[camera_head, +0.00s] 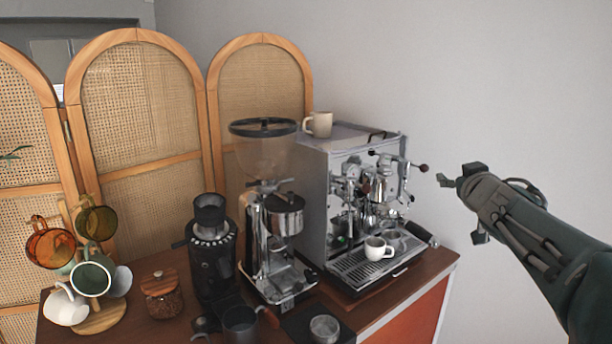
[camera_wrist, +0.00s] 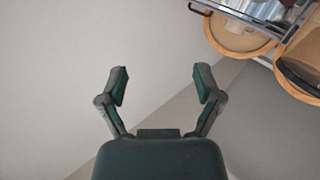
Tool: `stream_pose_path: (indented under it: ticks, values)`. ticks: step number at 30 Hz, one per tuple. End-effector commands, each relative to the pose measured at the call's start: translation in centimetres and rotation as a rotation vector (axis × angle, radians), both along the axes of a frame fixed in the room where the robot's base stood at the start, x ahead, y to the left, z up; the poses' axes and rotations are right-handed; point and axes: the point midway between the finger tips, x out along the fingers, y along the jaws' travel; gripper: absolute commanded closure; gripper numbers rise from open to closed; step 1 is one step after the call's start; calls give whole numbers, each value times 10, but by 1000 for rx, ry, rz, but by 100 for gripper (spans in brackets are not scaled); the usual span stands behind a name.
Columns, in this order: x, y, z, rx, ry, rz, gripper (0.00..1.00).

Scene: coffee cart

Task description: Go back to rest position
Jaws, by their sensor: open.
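My gripper (camera_head: 462,208) is at the right in the head view, raised in front of the grey wall and to the right of the espresso machine (camera_head: 318,203). In the wrist view my gripper (camera_wrist: 161,85) has its two fingers spread wide, with nothing between them. It is open and empty, apart from the machine and the cart. A white cup (camera_head: 377,248) stands on the machine's drip tray (camera_head: 358,275). A beige cup (camera_head: 319,124) stands on top of the machine.
The wooden cart top (camera_head: 150,332) holds a black grinder (camera_head: 211,255), a tall grinder with a hopper (camera_head: 265,150), a lidded jar (camera_head: 162,295) and a mug tree with several mugs (camera_head: 92,278). A rattan screen (camera_head: 140,110) stands behind. Space around my gripper is clear.

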Motion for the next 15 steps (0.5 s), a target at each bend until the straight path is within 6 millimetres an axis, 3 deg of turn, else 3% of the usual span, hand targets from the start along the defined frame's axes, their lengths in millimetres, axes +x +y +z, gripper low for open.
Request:
stream_pose_path:
  ticks: [5, 11, 15]
  values:
    - [-67, 21, -25, 62, 135, -174, 16]
    - [-155, 55, -93, 148, 418, -258, 16]
    - [-221, 90, -147, 204, 651, -224, 16]
